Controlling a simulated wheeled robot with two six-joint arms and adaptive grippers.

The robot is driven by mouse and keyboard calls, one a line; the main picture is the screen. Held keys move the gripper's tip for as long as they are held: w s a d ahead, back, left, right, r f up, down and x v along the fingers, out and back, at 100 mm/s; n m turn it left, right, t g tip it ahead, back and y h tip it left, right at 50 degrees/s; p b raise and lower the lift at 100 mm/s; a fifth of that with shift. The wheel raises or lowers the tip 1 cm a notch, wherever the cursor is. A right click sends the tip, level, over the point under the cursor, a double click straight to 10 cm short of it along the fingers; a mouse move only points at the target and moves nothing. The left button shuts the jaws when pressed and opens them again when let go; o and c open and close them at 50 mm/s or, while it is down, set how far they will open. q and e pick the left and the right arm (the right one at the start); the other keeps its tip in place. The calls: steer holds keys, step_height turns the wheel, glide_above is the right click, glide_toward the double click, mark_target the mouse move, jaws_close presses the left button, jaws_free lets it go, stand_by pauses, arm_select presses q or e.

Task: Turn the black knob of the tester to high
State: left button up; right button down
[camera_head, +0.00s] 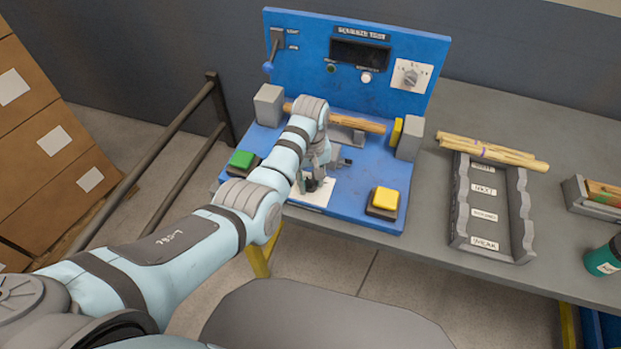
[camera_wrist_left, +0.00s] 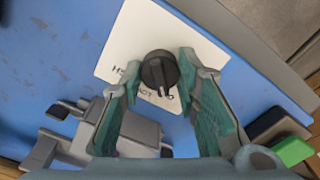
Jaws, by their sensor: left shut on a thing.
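The tester (camera_head: 345,60) is a blue bench unit with an upright back panel. Its black knob (camera_wrist_left: 160,72) sits on a white label plate (camera_wrist_left: 118,48), which also shows at the front of the tester in the head view (camera_head: 322,199). My left gripper (camera_head: 313,184) reaches down over the plate and is shut on the knob, with one teal-padded finger on each side of it in the left wrist view. Printing beside the knob is upside down and partly hidden. The knob's narrow ridge points down in that view, near the lettering. My right gripper is not in view.
A green button (camera_head: 241,160) and a yellow button (camera_head: 384,199) flank the plate. A wooden stick (camera_head: 358,122) lies between grey blocks behind my gripper. A lever (camera_head: 275,45) and a white-plated dial (camera_head: 411,76) are on the panel. A labelled grey tray (camera_head: 457,222) stands to the right.

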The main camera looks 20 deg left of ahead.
arm_select(q)
steer(key=m+p, duration=0.2)
steer(key=m, duration=0.1)
steer(key=shift+r, duration=0.2)
steer(key=m+p, duration=0.1)
steer(key=m, duration=0.2)
steer(key=shift+p, duration=0.3)
steer(key=m, duration=0.2)
steer(key=shift+f+m+p, duration=0.1)
steer(key=shift+m+p, duration=0.2)
steer(key=shift+p, duration=0.05)
steer(key=m, duration=0.4)
steer(key=shift+m+p, duration=0.3)
steer(key=shift+m, duration=2.3)
steer(key=o, duration=1.2)
steer(key=shift+c, duration=0.2)
